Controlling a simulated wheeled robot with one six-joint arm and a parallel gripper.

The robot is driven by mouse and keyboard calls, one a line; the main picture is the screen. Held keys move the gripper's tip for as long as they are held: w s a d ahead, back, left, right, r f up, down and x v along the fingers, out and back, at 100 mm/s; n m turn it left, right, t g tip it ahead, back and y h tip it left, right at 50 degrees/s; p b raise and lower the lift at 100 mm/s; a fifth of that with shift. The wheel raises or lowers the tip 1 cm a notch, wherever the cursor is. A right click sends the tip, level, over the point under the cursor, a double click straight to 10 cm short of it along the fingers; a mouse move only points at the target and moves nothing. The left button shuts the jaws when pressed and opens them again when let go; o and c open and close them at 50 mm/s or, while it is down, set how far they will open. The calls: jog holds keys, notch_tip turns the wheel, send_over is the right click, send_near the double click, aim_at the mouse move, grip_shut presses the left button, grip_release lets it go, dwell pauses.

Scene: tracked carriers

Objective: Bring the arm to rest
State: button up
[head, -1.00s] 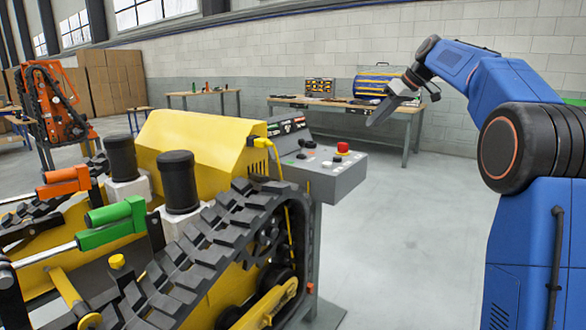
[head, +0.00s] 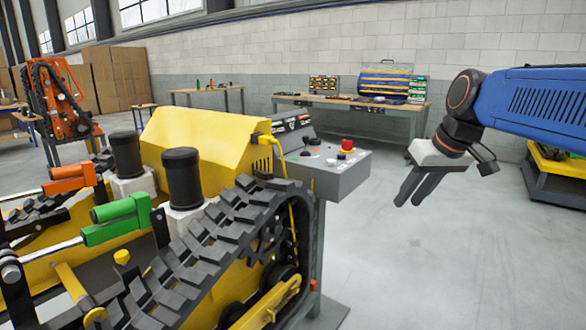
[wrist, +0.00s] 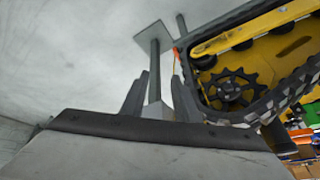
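My blue arm (head: 540,110) reaches in from the right edge of the head view. My gripper (head: 411,195) hangs at its end, to the right of the grey control console, over bare floor. Its two dark fingers are apart and point down and slightly left, with nothing between them. In the wrist view, the fingers of my gripper (wrist: 158,82) also stand apart. The console's post shows behind the gap, not held.
The yellow tracked carrier (head: 205,140) fills the left and front. The grey console (head: 342,178) with a red button (head: 347,145) stands beside it. A workbench (head: 350,103) is at the back. A yellow-topped cart (head: 560,165) is at right. Floor between is clear.

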jog(key=s+d+f+m+h, duration=0.2)
jog(key=s+f, duration=1.7)
jog(key=s, duration=0.2)
jog(key=shift+s+f+m, duration=0.2)
jog(key=shift+s+m, duration=0.1)
jog(key=shift+s, duration=0.05)
dwell(0.5)
